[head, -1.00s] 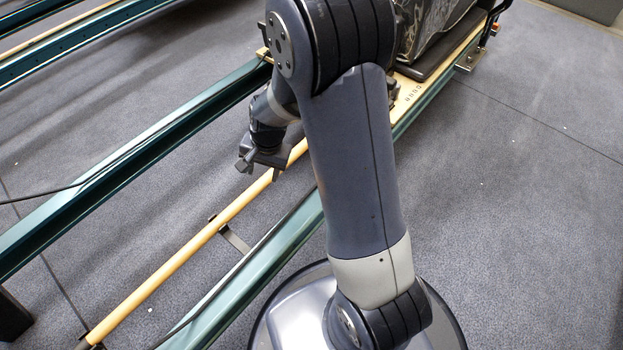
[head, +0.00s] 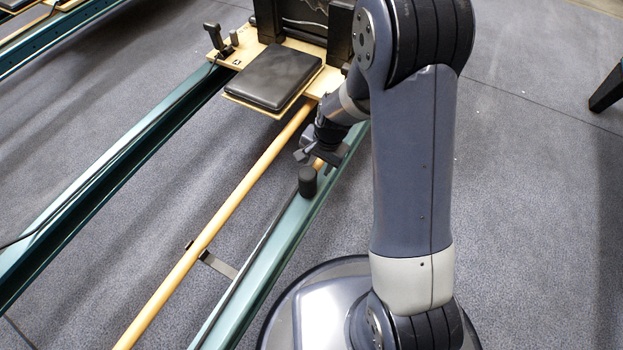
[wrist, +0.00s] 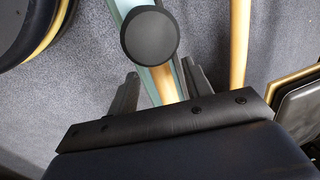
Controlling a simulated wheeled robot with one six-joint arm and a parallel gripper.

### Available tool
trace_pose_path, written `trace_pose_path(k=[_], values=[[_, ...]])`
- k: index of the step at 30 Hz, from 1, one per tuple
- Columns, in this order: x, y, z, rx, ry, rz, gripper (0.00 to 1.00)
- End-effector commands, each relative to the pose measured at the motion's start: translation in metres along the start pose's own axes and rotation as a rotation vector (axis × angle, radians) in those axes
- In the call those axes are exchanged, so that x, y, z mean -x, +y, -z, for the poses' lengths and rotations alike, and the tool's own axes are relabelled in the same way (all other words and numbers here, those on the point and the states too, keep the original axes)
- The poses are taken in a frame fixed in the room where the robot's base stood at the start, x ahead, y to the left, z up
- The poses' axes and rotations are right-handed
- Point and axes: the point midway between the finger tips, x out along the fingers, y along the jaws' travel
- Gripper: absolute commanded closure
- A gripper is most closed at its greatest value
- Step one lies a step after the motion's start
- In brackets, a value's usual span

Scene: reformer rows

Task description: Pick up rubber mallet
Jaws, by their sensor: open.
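The rubber mallet has a black cylindrical head (head: 308,182) and a short pale wooden handle, and is at the right green rail in the head view. In the wrist view its round black head (wrist: 149,38) faces the camera, with the wooden handle (wrist: 168,84) running down from it. My gripper (head: 318,157) is at the handle, just beyond the head. In the wrist view my gripper (wrist: 160,86) is open, with one finger on each side of the handle. The handle's far end is hidden by the gripper body. I cannot tell whether a finger touches it.
The reformer's green rails (head: 130,165) flank a long wooden pole (head: 215,220). A black padded board (head: 273,77) and wooden platform stand beyond the gripper.

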Motion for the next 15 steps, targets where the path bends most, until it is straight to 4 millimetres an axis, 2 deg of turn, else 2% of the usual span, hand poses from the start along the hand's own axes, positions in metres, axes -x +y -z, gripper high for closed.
trace_pose_path(k=[10,15], values=[[-0.045,0.002,-0.001,0.001,-0.001,-0.001,0.52],[-0.050,0.001,0.000,0.000,0.000,0.000,0.52]])
